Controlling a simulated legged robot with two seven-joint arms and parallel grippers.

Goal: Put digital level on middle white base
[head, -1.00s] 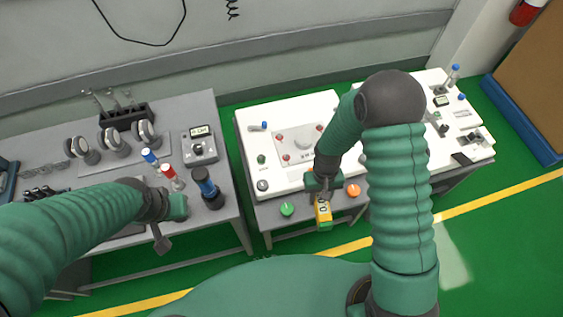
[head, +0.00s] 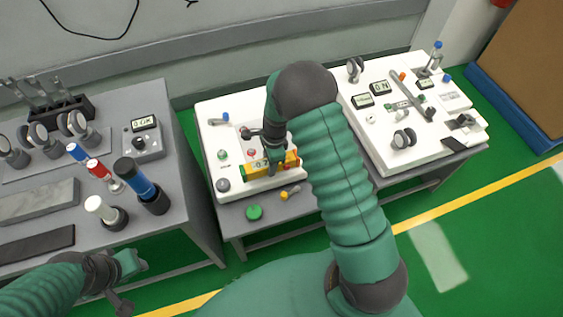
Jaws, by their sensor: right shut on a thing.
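My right gripper (head: 274,166) is shut on the level from above. I cannot tell whether the level touches the base or hangs just over it. My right arm hides the right side of this base. My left gripper (head: 127,276) is low at the left, in front of the grey table and away from the level; its jaw state is unclear.
A green button (head: 254,212) and a yellow-handled item (head: 290,191) are at the grey table's front edge. Small knobs dot the white base. A second white base (head: 385,150) at right holds several meters. The left grey table (head: 190,215) is crowded with cylinders and gauges.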

